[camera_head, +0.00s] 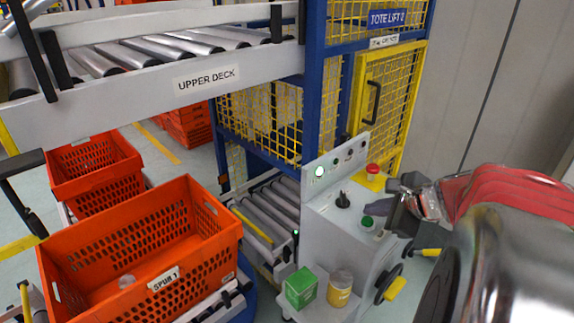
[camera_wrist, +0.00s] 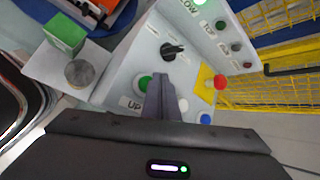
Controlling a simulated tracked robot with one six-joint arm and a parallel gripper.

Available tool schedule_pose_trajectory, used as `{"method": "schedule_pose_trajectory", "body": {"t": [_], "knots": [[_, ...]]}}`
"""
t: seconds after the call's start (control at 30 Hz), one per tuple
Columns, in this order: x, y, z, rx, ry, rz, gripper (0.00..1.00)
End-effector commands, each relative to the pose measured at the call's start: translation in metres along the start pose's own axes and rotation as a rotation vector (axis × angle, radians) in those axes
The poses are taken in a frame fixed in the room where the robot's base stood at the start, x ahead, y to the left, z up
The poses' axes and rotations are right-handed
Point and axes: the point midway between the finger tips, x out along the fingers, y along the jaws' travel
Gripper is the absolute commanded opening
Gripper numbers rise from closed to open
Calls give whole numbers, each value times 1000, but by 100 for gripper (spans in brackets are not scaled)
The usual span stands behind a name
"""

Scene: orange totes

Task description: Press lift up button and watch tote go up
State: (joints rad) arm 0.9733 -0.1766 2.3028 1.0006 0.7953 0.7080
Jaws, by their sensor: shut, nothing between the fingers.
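The control console (camera_head: 328,222) stands beside the yellow mesh lift cage. Its green button (camera_head: 367,222) shows in the wrist view (camera_wrist: 144,83) with an "UP" label beside it. My gripper (camera_head: 392,212) is shut and empty, its fingertips (camera_wrist: 166,84) just right of the green button in the wrist view; I cannot tell whether they touch the panel. An orange tote (camera_head: 140,250) labelled "SPUR 1" sits on the left, outside the lift. The tote lift (camera_head: 388,18) has rollers (camera_head: 270,217) at its lower opening, with no tote visible on them.
A red mushroom button (camera_head: 373,169) on a yellow base and a black selector knob (camera_head: 343,200) are on the console. A green box (camera_head: 301,288) and a yellow can (camera_head: 340,288) stand on its low shelf. The upper deck conveyor (camera_head: 160,80) crosses above.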

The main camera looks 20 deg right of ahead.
Motion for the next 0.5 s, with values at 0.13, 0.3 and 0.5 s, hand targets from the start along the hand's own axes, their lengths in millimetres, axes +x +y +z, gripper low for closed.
{"method": "schedule_pose_trajectory", "body": {"t": [0.13,0.3,0.5], "knots": [[0,0,0,0,0,0,0],[1,1,-1,1,0,1,0],[4,4,-4,1,0,0,0]]}}
